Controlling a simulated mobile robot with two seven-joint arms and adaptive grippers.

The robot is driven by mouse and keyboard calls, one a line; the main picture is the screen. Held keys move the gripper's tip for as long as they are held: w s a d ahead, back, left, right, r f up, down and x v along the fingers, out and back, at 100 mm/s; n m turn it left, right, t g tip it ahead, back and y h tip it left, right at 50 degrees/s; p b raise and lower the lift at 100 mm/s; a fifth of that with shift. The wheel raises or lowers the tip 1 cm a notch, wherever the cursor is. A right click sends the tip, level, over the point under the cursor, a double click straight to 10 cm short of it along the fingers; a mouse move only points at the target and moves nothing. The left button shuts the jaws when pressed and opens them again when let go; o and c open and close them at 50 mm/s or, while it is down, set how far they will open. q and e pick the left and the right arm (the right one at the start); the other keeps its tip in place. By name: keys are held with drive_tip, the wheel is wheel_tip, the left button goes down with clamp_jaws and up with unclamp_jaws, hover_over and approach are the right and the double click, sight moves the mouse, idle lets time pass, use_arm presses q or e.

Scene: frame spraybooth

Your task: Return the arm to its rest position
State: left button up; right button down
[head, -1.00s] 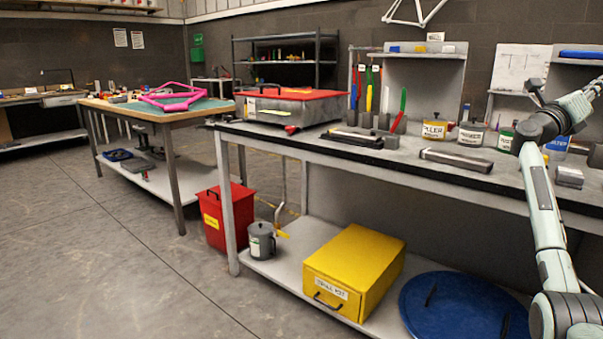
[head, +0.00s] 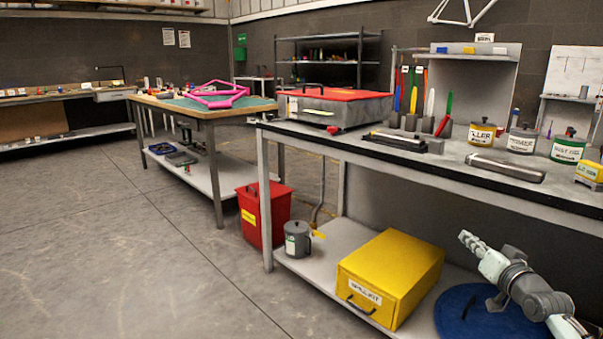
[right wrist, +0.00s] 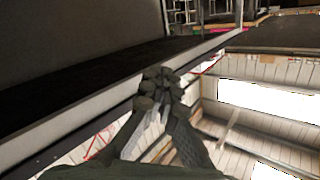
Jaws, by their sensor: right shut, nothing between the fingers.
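My right arm (head: 528,287) comes in at the lower right of the head view, low in front of the long bench. Its gripper (head: 467,240) points up and left, below the bench top's front edge. The fingers are together and hold nothing. In the right wrist view the closed fingertips (right wrist: 160,82) show near the middle, with a bench edge close behind them in the picture. My left gripper is in neither view.
The long bench (head: 400,162) carries tins, a grey bar and a red-topped case (head: 335,107). On its lower shelf are a yellow box (head: 392,275) and a blue disc (head: 490,318), partly behind my arm. A red bin (head: 263,215) stands at left; the floor (head: 110,250) is clear.

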drive_tip(key=s+a+f+n+g+h, duration=0.1)
drive_tip(key=s+a+f+n+g, duration=0.2)
drive_tip(key=s+f, duration=0.65)
drive_tip(key=s+a+f+n+g, duration=0.1)
drive_tip(key=s+f+n+g, duration=0.4)
drive_tip(key=f, duration=0.7)
drive_tip(key=s+d+f+n+g+h, duration=0.1)
drive_tip(key=s+f+g+h, duration=0.15)
drive_tip(key=s, duration=0.75)
drive_tip(key=s+d+f+g+h, duration=0.1)
drive_tip(key=s+f+g, duration=0.25)
drive_tip(key=s, duration=0.75)
drive_tip(key=s+a+f+m+y, duration=0.1)
drive_tip(key=a+f, duration=0.2)
drive_tip(key=a, duration=0.4)
drive_tip(key=s+a+f+m+y, duration=0.1)
drive_tip(key=a+f+m+y, duration=0.1)
drive_tip(key=a, duration=0.5)
drive_tip(key=shift+s+a+f, duration=0.15)
drive_tip(key=shift+a+f, duration=0.25)
